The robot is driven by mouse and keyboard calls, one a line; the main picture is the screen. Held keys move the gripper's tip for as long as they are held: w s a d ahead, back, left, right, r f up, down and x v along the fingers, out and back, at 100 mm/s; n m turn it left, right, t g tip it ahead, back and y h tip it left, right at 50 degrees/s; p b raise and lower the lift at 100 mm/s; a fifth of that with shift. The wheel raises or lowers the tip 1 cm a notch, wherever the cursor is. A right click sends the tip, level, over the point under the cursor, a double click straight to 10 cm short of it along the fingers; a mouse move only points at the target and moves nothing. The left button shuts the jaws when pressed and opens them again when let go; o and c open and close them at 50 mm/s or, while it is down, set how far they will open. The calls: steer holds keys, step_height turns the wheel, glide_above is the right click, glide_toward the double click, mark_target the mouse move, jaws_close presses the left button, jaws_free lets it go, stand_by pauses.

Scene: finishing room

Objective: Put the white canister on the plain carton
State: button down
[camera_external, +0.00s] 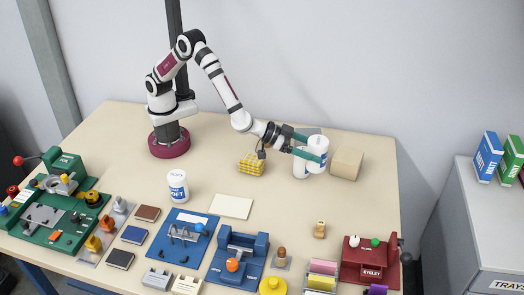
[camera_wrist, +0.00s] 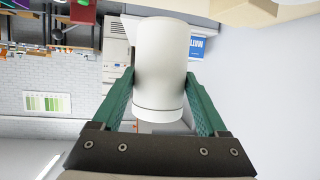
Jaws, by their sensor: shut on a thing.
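My gripper (camera_external: 312,149) has green fingers shut on a white canister (camera_external: 317,145), with one finger on each side. The held canister (camera_wrist: 160,70) also fills the middle of the wrist view. In the external view it appears above the table, to the left of the plain carton (camera_external: 347,164), a tan box on the table at the right. A third white canister with blue lettering (camera_external: 178,187) stands on the table at the left.
A yellow patterned box (camera_external: 251,166) lies left of my gripper. A cream sheet (camera_external: 232,206) lies in front of it. Blue fixtures (camera_external: 238,258), a green fixture (camera_external: 60,212) and a red fixture (camera_external: 371,262) line the front and left.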

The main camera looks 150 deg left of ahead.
steer(key=s+a+r, duration=0.3)
steer(key=s+a, duration=0.2)
steer(key=a, duration=0.2)
glide_above(336, 153)
step_height(336, 153, down, 6)
steer(key=f, duration=0.1)
step_height(336, 153, down, 4)
steer(key=shift+w+r, duration=0.15)
steer(key=shift+r, duration=0.1)
